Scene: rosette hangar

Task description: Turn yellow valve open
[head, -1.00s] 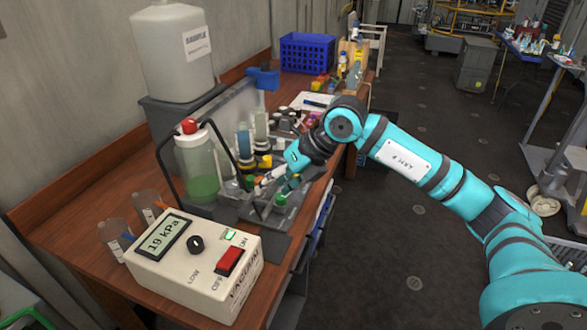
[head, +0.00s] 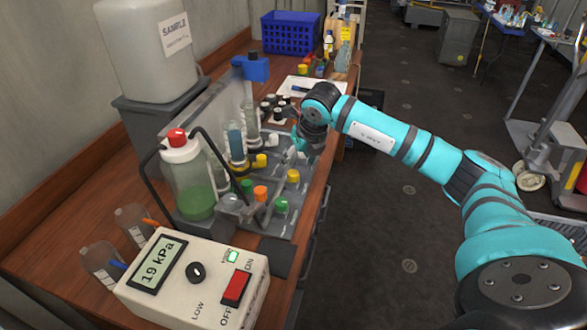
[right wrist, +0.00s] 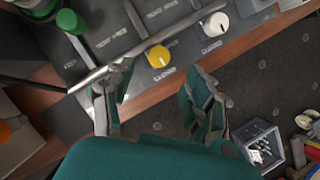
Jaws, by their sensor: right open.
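A yellow valve knob (head: 293,176) stands on the grey manifold panel (head: 266,222) on the bench. In the right wrist view a yellow knob (right wrist: 158,56) sits beside a "CLOSED" label, between a green knob (right wrist: 70,21) and a white knob (right wrist: 217,22). My right gripper (head: 300,143) is above the far part of the panel, behind the yellow knob. In the wrist view its two fingers (right wrist: 155,105) are spread apart and empty, with the yellow knob beyond the gap. My left gripper is not in view.
Orange (head: 261,193) and green (head: 281,205) knobs stand close to the yellow one. A vacuum box (head: 205,290) reading 19 kPa is at the front. A bottle with green liquid (head: 190,185) stands left.

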